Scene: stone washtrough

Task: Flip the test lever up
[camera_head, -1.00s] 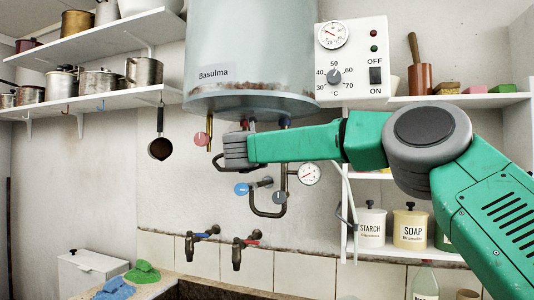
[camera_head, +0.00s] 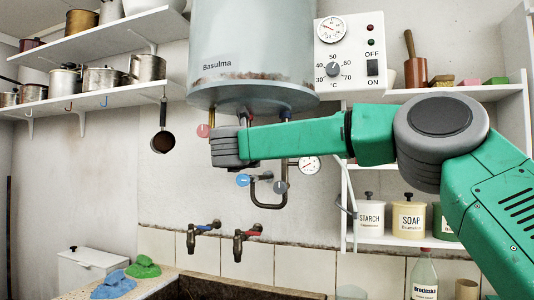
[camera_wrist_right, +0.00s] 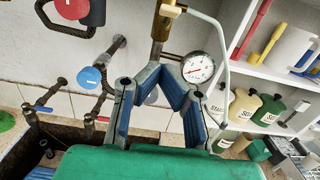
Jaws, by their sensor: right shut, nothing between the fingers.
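In the head view my right arm crosses from the right below the grey boiler (camera_head: 252,45). Its dark grey wrist end (camera_head: 228,148) covers part of the pipework, and the fingers are hidden there. In the right wrist view my right gripper (camera_wrist_right: 162,66) is shut and empty, its fingertips close below a brass fitting (camera_wrist_right: 158,28). My left gripper is not in view.
Close around the pipes are a pressure gauge (camera_wrist_right: 198,67), a blue round handle (camera_wrist_right: 90,77), a red handle (camera_wrist_right: 72,8) and a thin pale tube (camera_wrist_right: 213,25). Taps (camera_head: 203,235) hang above the trough. A shelf with jars (camera_head: 408,218) stands right.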

